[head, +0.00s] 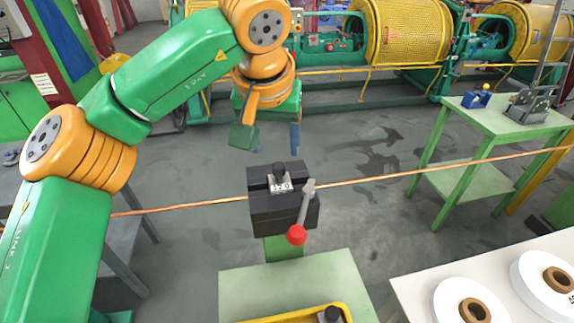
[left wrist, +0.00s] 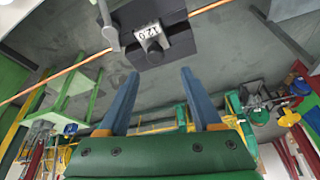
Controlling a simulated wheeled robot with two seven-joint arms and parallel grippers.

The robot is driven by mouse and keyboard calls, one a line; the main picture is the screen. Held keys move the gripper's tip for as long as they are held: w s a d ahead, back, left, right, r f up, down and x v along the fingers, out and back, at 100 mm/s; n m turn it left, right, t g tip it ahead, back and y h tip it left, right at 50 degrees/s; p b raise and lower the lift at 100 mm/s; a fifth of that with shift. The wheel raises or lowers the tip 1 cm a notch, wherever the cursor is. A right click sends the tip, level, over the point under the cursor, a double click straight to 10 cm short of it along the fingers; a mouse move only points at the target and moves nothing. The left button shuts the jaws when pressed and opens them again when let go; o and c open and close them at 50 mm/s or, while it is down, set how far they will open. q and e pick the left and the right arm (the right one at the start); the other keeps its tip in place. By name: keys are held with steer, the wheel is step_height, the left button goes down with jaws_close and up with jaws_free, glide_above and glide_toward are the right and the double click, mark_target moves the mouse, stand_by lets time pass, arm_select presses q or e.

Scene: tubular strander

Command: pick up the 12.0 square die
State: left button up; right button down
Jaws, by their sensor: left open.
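The 12.0 square die (head: 281,184) is a small grey metal piece with a dark knob on top and a "12.0" label. It sits in the top of a black block holder (head: 262,212) on a green post. In the left wrist view the die (left wrist: 149,34) shows beyond my fingertips, upper middle. My left gripper (head: 268,140) is open and empty, behind and above the block in the head view. Its two blue fingers also show in the left wrist view (left wrist: 159,72), apart from the die. My right gripper is not in view.
A lever with a red ball (head: 297,235) stands at the block's right side. A copper-coloured wire (head: 400,176) runs across at block height. A yellow tray (head: 285,317) with a dark-knobbed piece is in front. White spools (head: 448,295) lie at lower right. A green table (head: 500,118) stands right.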

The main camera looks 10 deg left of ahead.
mark_target(278, 169)
arm_select(q)
steer(key=f, duration=0.1)
steer(key=s+f, duration=0.1)
steer(key=f+p, duration=0.1)
steer(key=shift+s+d+f, duration=0.2)
steer(key=shift+s+f, duration=0.05)
steer(key=shift+f, duration=0.15)
steer(key=shift+w+x, duration=0.2)
steer(key=shift+x, duration=0.85)
steer(key=shift+w+d+f, duration=0.1)
steer(key=shift+w, duration=0.15)
steer(key=shift+c, duration=0.3)
steer(key=shift+s, duration=0.15)
jaws_close()
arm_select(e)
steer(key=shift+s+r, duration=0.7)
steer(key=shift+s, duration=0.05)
